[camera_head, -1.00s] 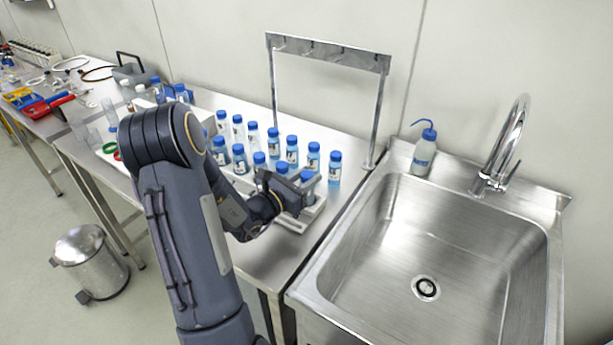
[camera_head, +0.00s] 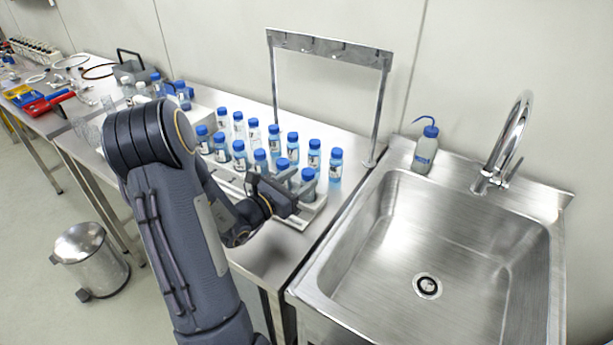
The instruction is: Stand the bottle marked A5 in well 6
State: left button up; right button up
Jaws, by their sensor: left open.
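Several blue-capped bottles (camera_head: 274,142) with white labels stand in rows on the steel bench; their markings are too small to read, so I cannot tell which is A5. A white rack (camera_head: 318,203) lies along the front of the rows, partly hidden by my left arm. One blue-capped bottle (camera_head: 307,181) stands at its right end, close beside my left gripper. I cannot make out the well numbers. My left gripper (camera_head: 296,196) is open at the right end of the rack, and the bottle behind it is partly covered. My right gripper is not in view.
A steel sink (camera_head: 440,250) with a tall tap (camera_head: 505,150) is on the right. A wash bottle (camera_head: 425,150) stands on its back rim. A metal frame (camera_head: 384,100) rises behind the bottles. A pedal bin (camera_head: 90,262) is on the floor at left.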

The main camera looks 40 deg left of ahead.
pick_arm(q)
jog(key=s+b, duration=0.1)
jog(key=s, duration=0.7)
jog(key=s+d+r+m+g+h, duration=0.25)
jog(key=d+m+g+h, duration=0.2)
jog(key=d+m, duration=0.45)
jog(key=s+d+r+m+g+h, duration=0.25)
jog(key=d+m+h, duration=0.35)
jog(key=d, duration=0.4)
jog(key=s+d+f+m+g+y, duration=0.25)
jog(key=s+d+m+g, duration=0.4)
jog(key=m, duration=0.35)
jog(key=shift+s+a+f+m+t+y, duration=0.15)
jog(key=shift+s+a+m+y, duration=0.3)
jog(key=shift+a+m+y, duration=0.7)
jog(key=shift+s+a+r+m+t+y, duration=0.1)
jog(key=shift+s+a+m+t+y, duration=0.5)
jog(key=shift+m, duration=1.05)
jog(key=shift+s+a+f+m+g+y, duration=0.1)
jog(key=shift+s+a+m+y, duration=0.3)
jog(key=shift+m+y, duration=0.9)
jog(key=shift+w+a, duration=0.1)
